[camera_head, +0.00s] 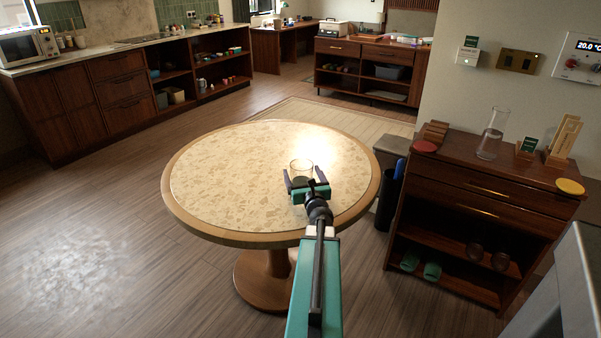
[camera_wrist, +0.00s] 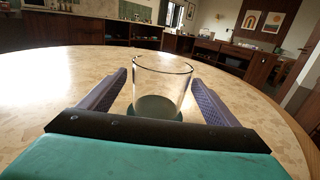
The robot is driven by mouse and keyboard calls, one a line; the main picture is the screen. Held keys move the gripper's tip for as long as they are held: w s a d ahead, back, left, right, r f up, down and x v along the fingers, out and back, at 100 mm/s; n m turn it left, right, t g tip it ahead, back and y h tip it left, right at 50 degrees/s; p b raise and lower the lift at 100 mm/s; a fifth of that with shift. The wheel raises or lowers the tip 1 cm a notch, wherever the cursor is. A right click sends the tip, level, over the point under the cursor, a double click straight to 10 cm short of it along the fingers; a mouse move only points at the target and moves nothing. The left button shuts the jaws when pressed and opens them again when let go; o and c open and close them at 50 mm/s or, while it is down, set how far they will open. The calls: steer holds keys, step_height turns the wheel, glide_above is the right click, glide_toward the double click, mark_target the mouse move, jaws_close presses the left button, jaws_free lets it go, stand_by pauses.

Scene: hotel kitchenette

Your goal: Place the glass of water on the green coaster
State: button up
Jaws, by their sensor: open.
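A clear glass (camera_head: 301,166) stands upright on the round table; it also shows in the wrist view (camera_wrist: 162,78), with a greyish-green lower part that may be water. A green disc edge, which looks like the coaster (camera_wrist: 128,113), shows under the base of the glass and is mostly hidden by the glass and my gripper. My gripper (camera_head: 303,178) is open, with one finger on each side of the glass. In the wrist view, gaps show between the fingers (camera_wrist: 160,80) and the glass walls.
The round table (camera_head: 220,175) is otherwise bare around the glass. To the right, a dark wooden cabinet (camera_head: 480,205) carries a carafe (camera_head: 492,135), a red disc (camera_head: 425,146) and a yellow disc (camera_head: 570,187). Kitchen counters line the back.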

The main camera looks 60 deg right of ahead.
mark_target(304, 178)
steer(key=v, duration=0.4)
steer(key=shift+s+a, duration=0.1)
steer(key=shift+a, duration=0.05)
steer(key=shift+r+p, duration=0.2)
steer(key=shift+p, duration=0.15)
steer(key=shift+f+p, duration=0.1)
steer(key=shift+p, duration=0.5)
steer(key=shift+s+a+p, duration=0.15)
steer(key=shift+a+p, duration=0.1)
steer(key=shift+p, duration=0.95)
steer(key=p+v, duration=0.1)
steer(key=p, duration=0.4)
steer(key=shift+s+a, duration=0.2)
steer(key=shift+s, duration=0.05)
steer(key=shift+s+a+f+p, duration=0.1)
steer(key=shift+s+p, duration=0.05)
steer(key=shift+p, duration=0.2)
steer(key=shift+s, duration=0.1)
